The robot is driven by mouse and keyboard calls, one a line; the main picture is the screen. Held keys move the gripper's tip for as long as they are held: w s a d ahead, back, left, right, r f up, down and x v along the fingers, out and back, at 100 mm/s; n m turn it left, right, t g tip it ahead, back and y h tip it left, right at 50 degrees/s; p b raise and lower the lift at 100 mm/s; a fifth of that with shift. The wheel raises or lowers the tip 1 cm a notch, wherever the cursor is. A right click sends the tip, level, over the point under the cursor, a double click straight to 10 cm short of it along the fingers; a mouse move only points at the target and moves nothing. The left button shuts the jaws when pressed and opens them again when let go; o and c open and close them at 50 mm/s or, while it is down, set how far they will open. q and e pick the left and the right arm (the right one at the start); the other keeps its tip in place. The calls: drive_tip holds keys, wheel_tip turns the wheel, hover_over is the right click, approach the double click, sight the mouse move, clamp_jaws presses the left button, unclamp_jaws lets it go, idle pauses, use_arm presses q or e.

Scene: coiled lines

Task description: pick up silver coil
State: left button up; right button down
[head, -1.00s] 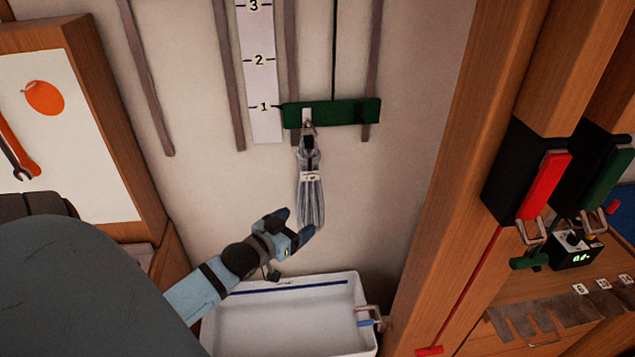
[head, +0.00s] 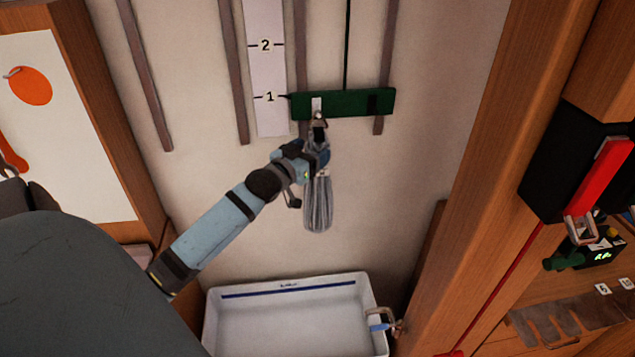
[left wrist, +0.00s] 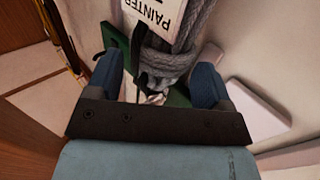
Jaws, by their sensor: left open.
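The silver-grey coil (head: 318,205) hangs from a hook on the green bar (head: 345,104) against the wall. In the left wrist view, the coil (left wrist: 178,55) carries a white tag (left wrist: 158,14) reading "PAINTER". My left gripper (head: 318,155) is at the upper part of the coil, just below the hook, and covers part of it in the head view. In the left wrist view, my left gripper (left wrist: 160,80) is open, with the wrapped neck of the coil between its two blue fingers. Whether a finger touches the coil cannot be told. My right gripper is not in view.
A white tray (head: 290,285) stands below the coil. A numbered white scale (head: 266,75) and vertical brown strips are on the wall. A wooden post (head: 450,190) rises to the right, and a wooden cabinet side (head: 110,120) is at the left.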

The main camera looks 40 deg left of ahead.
use_arm(q)
drive_tip(key=w, duration=0.2)
drive_tip(key=shift+w+a+f+b, duration=0.2)
drive_tip(key=shift+w+f+b, duration=0.05)
drive_tip(key=shift+w+b, duration=0.15)
drive_tip(key=shift+w+r, duration=0.1)
drive_tip(key=shift+w, duration=0.15)
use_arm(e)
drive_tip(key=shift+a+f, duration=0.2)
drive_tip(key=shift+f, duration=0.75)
use_arm(q)
drive_tip(key=shift+s, duration=0.1)
drive_tip(key=shift+r, duration=0.1)
drive_tip(key=c, duration=1.3)
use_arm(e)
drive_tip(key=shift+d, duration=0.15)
use_arm(q)
drive_tip(key=shift+c, duration=0.2)
